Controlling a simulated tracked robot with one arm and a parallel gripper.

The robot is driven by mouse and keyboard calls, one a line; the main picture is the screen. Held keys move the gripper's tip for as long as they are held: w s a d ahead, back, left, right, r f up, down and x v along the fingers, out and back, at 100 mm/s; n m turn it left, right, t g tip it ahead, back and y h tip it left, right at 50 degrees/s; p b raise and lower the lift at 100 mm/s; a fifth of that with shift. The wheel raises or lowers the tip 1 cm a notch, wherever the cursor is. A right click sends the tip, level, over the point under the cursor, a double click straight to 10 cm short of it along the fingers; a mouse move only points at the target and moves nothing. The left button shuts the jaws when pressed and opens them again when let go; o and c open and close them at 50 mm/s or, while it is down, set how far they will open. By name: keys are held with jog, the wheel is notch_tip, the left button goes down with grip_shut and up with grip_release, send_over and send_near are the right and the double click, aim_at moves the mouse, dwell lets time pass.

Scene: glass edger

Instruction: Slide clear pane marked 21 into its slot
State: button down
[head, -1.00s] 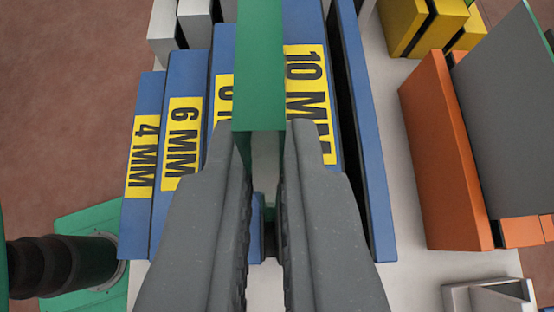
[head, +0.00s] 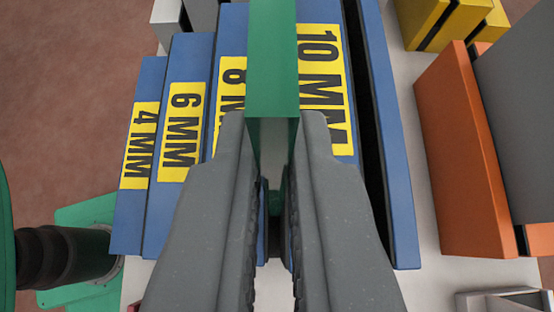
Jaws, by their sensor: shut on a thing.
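My gripper (head: 273,140) is shut on a long green-edged piece (head: 272,70), seen nearly end-on, running from the jaws to the top of the picture. It looks like the glass pane; no number 21 shows on it. Beyond it stands a blue stepped rack (head: 170,215) with yellow labels: 4 MM (head: 140,145), 6 MM (head: 181,132), a partly covered one that looks like 8 MM (head: 232,95), and 10 MM (head: 325,90). The piece covers the rack between the 8 MM and 10 MM labels. I cannot tell whether it is in a slot or above it.
An orange block (head: 465,150) and a grey panel (head: 520,100) stand at the right. Yellow blocks (head: 430,22) are at the top right. A dark ribbed post (head: 70,257) on a green base (head: 90,212) is at the lower left. A metal tray (head: 500,300) shows bottom right.

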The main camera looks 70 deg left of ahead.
jog(key=shift+f+b, duration=3.85)
jog(key=shift+f, duration=0.65)
jog(key=shift+f+b, duration=0.35)
jog(key=shift+b, duration=0.05)
jog(key=c, duration=1.5)
grip_release()
jog(key=shift+d, duration=0.1)
jog(key=p, duration=0.6)
send_near(273, 211)
jog(key=shift+v, duration=2.25)
